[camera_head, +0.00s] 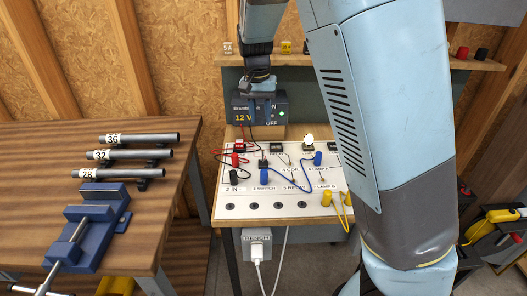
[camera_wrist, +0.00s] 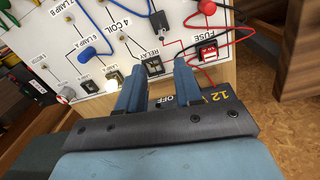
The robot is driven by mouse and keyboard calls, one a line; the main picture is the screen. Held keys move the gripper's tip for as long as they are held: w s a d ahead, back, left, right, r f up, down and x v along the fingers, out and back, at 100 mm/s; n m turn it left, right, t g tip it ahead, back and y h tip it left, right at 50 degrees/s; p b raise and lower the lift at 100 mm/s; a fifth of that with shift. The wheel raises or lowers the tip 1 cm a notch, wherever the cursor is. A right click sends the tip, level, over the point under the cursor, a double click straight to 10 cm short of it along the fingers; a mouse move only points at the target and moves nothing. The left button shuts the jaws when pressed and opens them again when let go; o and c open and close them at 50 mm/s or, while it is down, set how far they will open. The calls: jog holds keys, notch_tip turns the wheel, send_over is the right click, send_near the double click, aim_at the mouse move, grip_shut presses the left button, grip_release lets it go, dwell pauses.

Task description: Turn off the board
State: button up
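The white board (camera_head: 270,190) lies on the bench with wires, switches and relay parts on it. A round lamp (camera_head: 308,142) on it glows; its glow also shows in the wrist view (camera_wrist: 112,80). A dark blue power supply (camera_head: 268,108) marked 12 V, ON and OFF stands behind the board. My gripper (camera_wrist: 158,78) is open, its two blue fingers apart with nothing visibly held. In the head view my gripper (camera_head: 261,84) is at the top of the power supply; contact cannot be told. The supply's switch is not clearly visible.
A wooden table (camera_head: 170,215) at left holds several metal tubes and a blue vise (camera_head: 90,225). A grey plug box (camera_head: 256,242) hangs below the board's front edge. A wooden shelf (camera_head: 300,60) runs behind. Loose red and black wires (camera_wrist: 205,40) lie near my fingers.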

aim_at(263, 151)
jog(key=f, duration=1.3)
jog(key=shift+d+f, duration=0.3)
jog(key=shift+f, duration=0.1)
grip_shut()
jog(key=shift+d, duration=0.15)
